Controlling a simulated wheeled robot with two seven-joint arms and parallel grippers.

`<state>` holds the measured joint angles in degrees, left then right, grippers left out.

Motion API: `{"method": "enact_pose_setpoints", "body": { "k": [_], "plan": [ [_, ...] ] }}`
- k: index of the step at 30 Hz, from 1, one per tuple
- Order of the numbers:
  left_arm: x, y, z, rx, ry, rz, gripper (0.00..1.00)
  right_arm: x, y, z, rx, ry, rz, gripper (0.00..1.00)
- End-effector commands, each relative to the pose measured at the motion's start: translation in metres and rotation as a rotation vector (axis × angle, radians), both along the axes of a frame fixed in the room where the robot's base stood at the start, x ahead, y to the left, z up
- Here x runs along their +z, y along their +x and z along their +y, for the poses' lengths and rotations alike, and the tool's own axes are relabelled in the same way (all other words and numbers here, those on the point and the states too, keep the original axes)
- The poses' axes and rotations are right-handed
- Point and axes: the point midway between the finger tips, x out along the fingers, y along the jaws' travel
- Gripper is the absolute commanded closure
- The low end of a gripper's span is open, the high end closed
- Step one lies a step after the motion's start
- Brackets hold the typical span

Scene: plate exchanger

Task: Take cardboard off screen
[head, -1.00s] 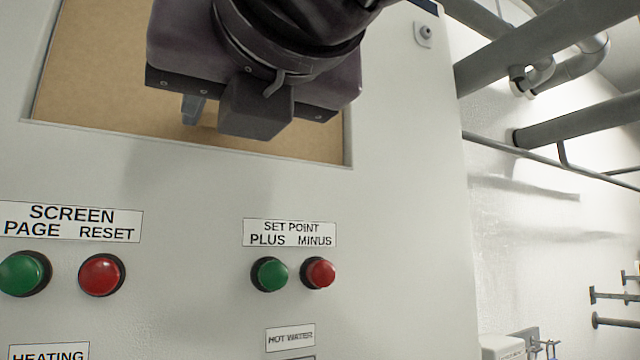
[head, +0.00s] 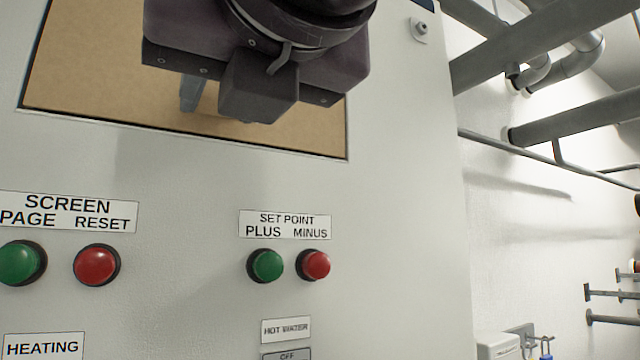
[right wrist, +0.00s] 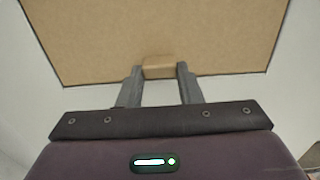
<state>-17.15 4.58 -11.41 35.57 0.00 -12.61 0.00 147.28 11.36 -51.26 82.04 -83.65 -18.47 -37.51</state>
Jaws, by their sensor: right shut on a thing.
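The brown cardboard (head: 90,75) covers the screen opening in the upper part of the light grey panel. In the right wrist view the cardboard (right wrist: 90,40) fills the top of the picture, with a small tab (right wrist: 158,67) on its lower part. My right gripper (right wrist: 158,75) has a finger on each side of this tab and is shut on it. In the head view the right gripper (head: 215,108) is in front of the cardboard and hides part of it. My left gripper is in neither view.
Below the opening are green and red buttons (head: 97,265) under a SCREEN label, and another pair (head: 266,265) under SET POINT. A small round fitting (head: 420,28) is at the panel's top right. Grey pipes (head: 570,118) run along the white wall at the right.

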Motion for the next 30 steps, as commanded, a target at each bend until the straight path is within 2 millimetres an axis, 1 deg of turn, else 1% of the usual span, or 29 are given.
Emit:
{"method": "enact_pose_setpoints", "body": {
  "k": [8,24,30],
  "plan": [
    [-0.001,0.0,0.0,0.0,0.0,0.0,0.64,0.0,-0.002,-0.001,0.0,0.001,-0.001,0.91],
    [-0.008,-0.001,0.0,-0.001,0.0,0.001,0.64,0.0,-0.015,-0.01,0.0,0.001,-0.002,0.91],
    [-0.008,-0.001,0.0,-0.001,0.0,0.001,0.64,0.0,-0.017,-0.011,0.0,0.0,0.0,0.91]
  ]
}}
